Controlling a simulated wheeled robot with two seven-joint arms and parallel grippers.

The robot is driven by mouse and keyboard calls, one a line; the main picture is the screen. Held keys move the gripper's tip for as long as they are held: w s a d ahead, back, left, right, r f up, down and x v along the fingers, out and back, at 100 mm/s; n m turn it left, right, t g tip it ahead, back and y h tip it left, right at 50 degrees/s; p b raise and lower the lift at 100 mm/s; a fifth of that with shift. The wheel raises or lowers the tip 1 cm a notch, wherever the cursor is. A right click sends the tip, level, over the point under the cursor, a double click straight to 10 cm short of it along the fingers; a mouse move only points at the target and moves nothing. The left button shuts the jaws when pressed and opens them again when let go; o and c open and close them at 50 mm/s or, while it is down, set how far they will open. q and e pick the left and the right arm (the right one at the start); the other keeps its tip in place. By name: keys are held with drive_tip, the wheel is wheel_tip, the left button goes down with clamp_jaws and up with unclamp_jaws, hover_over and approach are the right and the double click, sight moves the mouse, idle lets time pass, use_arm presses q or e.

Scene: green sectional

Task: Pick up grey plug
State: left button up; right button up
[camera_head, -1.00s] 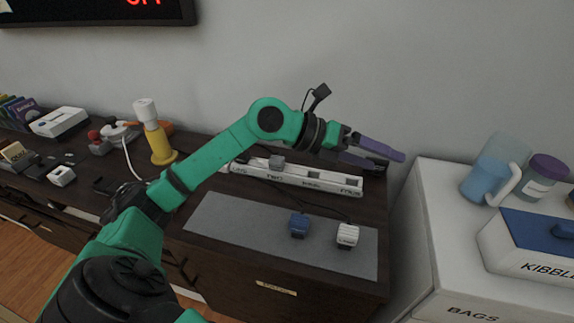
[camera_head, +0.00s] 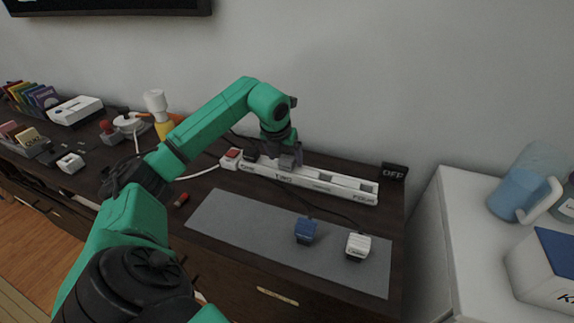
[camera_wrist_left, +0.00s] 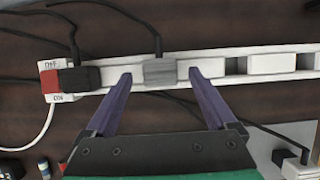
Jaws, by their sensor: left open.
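The grey plug (camera_wrist_left: 159,72) sits in a socket of the white power strip (camera_wrist_left: 270,62), with its dark cable running up in the left wrist view. In the head view the grey plug (camera_head: 287,161) shows just below my left wrist. My left gripper (camera_wrist_left: 160,76) is open, with one purple finger on each side of the plug and gaps between them. Whether the fingertips are down at the plug's height is hard to tell. In the head view the fingers are mostly hidden. My right gripper is not in view.
A black plug (camera_wrist_left: 80,78) is in the strip beside the red switch (camera_wrist_left: 49,83). A blue plug (camera_head: 306,231) and a white plug (camera_head: 357,245) lie on the grey mat (camera_head: 250,235). A yellow-and-white lamp-like object (camera_head: 157,108) stands left of the strip.

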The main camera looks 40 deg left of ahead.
use_arm(q)
drive_tip(key=shift+x, duration=1.05)
drive_tip(key=shift+r, duration=0.1)
clamp_jaws()
drive_tip(key=shift+r, duration=0.1)
